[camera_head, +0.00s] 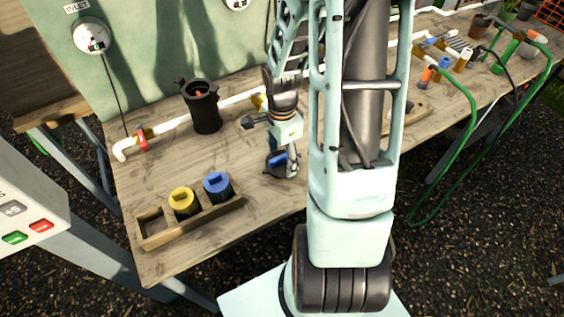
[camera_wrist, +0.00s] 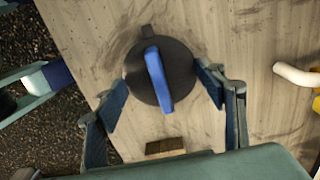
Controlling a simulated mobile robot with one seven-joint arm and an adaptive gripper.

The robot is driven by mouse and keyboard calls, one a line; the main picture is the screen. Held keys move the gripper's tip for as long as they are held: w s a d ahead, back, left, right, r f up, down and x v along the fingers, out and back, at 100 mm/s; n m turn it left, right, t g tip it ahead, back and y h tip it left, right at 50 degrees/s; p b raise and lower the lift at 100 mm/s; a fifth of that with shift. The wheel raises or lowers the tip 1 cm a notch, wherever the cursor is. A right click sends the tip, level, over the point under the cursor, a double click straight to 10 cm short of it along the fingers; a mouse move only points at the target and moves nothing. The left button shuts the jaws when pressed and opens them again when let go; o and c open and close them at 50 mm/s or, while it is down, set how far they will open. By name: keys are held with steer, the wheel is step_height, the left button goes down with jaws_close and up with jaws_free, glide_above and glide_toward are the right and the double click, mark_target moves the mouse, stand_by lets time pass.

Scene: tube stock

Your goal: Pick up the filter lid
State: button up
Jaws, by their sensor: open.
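The filter lid is a dark round disc with a raised blue bar across its top. It lies on the wooden bench in the head view (camera_head: 271,168), partly hidden by my gripper (camera_head: 284,158). In the wrist view the lid (camera_wrist: 179,62) sits between the two fingers of my gripper (camera_wrist: 164,87). The fingers are open, one on each side. A black open-topped filter housing (camera_head: 205,112) with something red inside stands upright farther back.
A wooden tray (camera_head: 188,231) at the front left holds a yellow-topped cartridge (camera_head: 183,201) and a blue-topped one (camera_head: 217,186); its left compartment is empty. A white pipe (camera_head: 172,124) runs along the back. Green hoses (camera_head: 473,128) are at right. Bare bench lies left of the lid.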

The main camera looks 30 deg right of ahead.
steer(key=shift+s, duration=0.15)
jaws_close()
